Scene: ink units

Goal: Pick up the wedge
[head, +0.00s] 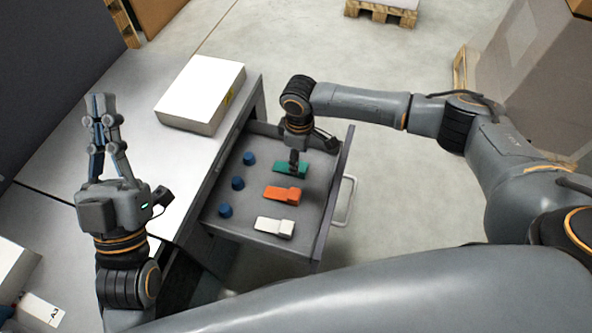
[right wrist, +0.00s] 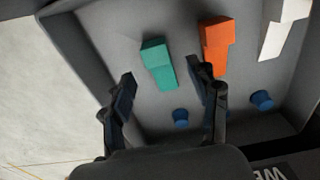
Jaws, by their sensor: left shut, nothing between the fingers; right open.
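Three wedge-like blocks lie in the open drawer: a green wedge (head: 282,168), an orange wedge (head: 283,195) and a white wedge (head: 273,227). My right gripper (head: 294,168) points down over the green wedge. In the right wrist view, the open right fingers (right wrist: 162,75) stand apart, with the green wedge (right wrist: 159,64) showing beyond and between their tips. The orange wedge (right wrist: 216,45) is past the right finger. I see no contact with the green wedge. My left gripper (head: 101,103) is shut and empty, raised over the table at the left.
Several small blue pieces (head: 238,183) lie in the drawer along its table side. The drawer (head: 325,205) has raised walls and a front handle (head: 345,202). A white box (head: 201,92) stands on the table (head: 95,160) behind it.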

